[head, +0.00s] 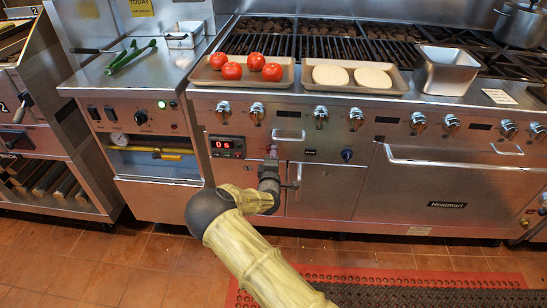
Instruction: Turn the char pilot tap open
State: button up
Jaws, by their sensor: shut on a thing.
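My gripper (271,160) is at the steel front panel below the char grill (322,44), just right of the red "0s" display (226,146). It is seen from behind, and its dark body and my arm cover much of that spot. The gripper is shut on a small part at the panel, which I take to be the char pilot tap. The tap itself is mostly hidden, so its turn angle cannot be told.
Several silver knobs (320,117) line the panel above. A small handle (289,135) is close above right of my gripper. A tray of tomatoes (200,77) and a tray of pale rounds (308,80) sit on the front ledge. A blue knob (347,154) is to the right.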

jog(key=shift+a, duration=0.1)
dwell(0.4)
jog(key=o, duration=1)
jog(key=shift+c, duration=0.2)
jog(key=shift+s, duration=0.15)
jog(key=s+p, duration=0.2)
jog(key=s, duration=1.5)
jog(key=shift+a, duration=0.3)
jog(key=shift+d, duration=0.1)
